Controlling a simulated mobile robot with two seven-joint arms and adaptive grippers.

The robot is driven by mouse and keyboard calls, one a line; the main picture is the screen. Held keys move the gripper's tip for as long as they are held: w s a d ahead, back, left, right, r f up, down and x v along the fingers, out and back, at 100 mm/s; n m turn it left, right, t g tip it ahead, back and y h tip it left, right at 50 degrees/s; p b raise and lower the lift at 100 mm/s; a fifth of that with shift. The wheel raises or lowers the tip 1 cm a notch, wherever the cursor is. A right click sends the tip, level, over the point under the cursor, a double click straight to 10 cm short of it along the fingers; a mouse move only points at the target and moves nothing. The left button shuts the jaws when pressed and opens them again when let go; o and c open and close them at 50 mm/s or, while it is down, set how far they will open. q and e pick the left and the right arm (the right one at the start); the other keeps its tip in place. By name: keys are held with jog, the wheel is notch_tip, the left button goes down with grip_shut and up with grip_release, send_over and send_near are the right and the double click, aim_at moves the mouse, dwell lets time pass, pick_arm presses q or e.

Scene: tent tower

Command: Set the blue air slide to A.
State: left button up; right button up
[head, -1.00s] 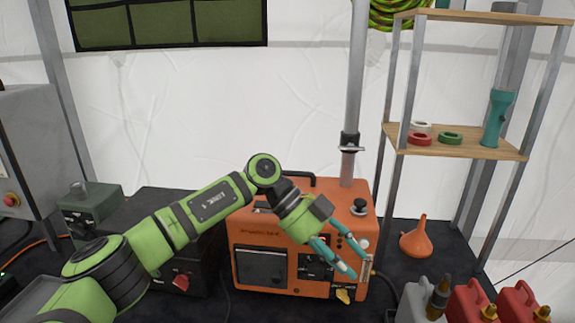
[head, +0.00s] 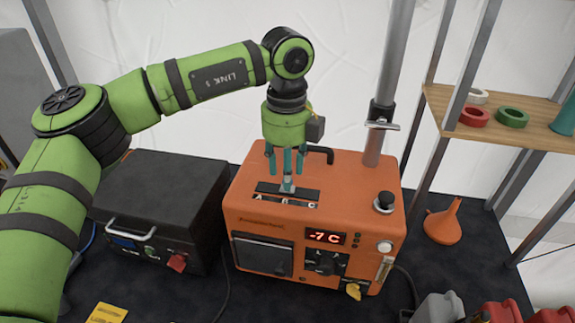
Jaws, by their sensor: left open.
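The orange heater box (head: 330,215) stands on the dark table. A black slot plate (head: 265,190) with a lettered strip lies on its top; A reads at the left end and C at the right. A small pale slide knob (head: 288,187) sits near the middle of the slot, between the two letters; its blue colour is not clear. My left gripper (head: 287,170) points straight down over the knob with its teal fingers open. The fingers partly hide the knob, and I cannot tell whether they touch it. My right gripper is not in view.
A black carry handle (head: 320,153) and a black round knob (head: 384,202) also stand on the box top. The front has a red display (head: 324,236) reading -7 C. A black case (head: 165,195) is at left, an orange funnel (head: 444,225) at right.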

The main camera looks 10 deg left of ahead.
aim_at(262, 187)
pick_arm(q)
jog(key=shift+w+f, duration=0.15)
jog(key=shift+f, duration=0.65)
grip_shut()
jog(key=shift+a+b, duration=0.9)
jog(key=shift+a, duration=1.6)
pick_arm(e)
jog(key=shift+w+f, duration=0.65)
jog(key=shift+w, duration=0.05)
pick_arm(q)
jog(key=shift+c, duration=1.5)
grip_release()
jog(key=o, duration=0.3)
jog(key=shift+a, duration=0.1)
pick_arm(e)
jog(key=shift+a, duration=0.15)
